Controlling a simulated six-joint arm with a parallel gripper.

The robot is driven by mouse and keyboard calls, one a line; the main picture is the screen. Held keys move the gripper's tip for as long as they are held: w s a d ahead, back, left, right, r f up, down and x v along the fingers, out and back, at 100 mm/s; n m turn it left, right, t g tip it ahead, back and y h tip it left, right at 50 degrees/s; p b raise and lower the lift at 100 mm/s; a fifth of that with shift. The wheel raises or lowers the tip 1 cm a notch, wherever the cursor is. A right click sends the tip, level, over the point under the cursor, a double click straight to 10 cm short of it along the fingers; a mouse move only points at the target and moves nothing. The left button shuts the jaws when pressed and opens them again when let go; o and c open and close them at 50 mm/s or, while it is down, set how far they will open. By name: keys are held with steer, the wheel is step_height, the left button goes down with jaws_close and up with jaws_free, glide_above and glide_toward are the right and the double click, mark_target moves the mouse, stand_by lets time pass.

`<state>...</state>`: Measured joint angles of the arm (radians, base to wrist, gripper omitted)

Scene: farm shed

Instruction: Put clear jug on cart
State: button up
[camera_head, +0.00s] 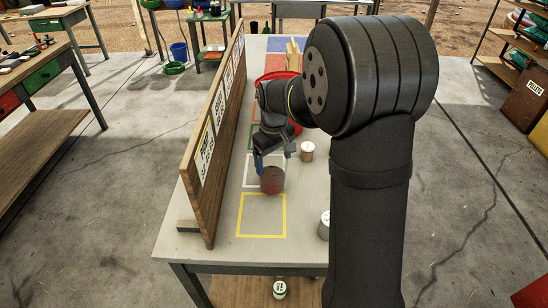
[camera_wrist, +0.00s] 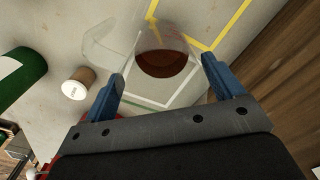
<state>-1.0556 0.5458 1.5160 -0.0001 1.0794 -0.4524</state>
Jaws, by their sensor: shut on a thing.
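The clear jug (camera_head: 272,181) holds dark red-brown liquid and is near the front of the long table, over the area between the white and yellow outlined squares. My gripper (camera_head: 273,160) reaches down to it from behind. In the wrist view the jug (camera_wrist: 162,50) sits between the two blue fingers of my gripper (camera_wrist: 163,72), which are shut on it. Its transparent handle side points left there. I cannot tell whether its base touches the tabletop.
A wooden board (camera_head: 214,130) with labels stands along the table's left edge. The yellow square (camera_head: 262,236) is empty.

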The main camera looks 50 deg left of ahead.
steer(key=shift+f, duration=0.15)
steer(key=o, duration=1.5)
steer(key=shift+c, duration=0.2)
step_height(320, 180, up, 17)
steer(key=shift+w+r, duration=0.15)
steer(key=shift+r, duration=0.05)
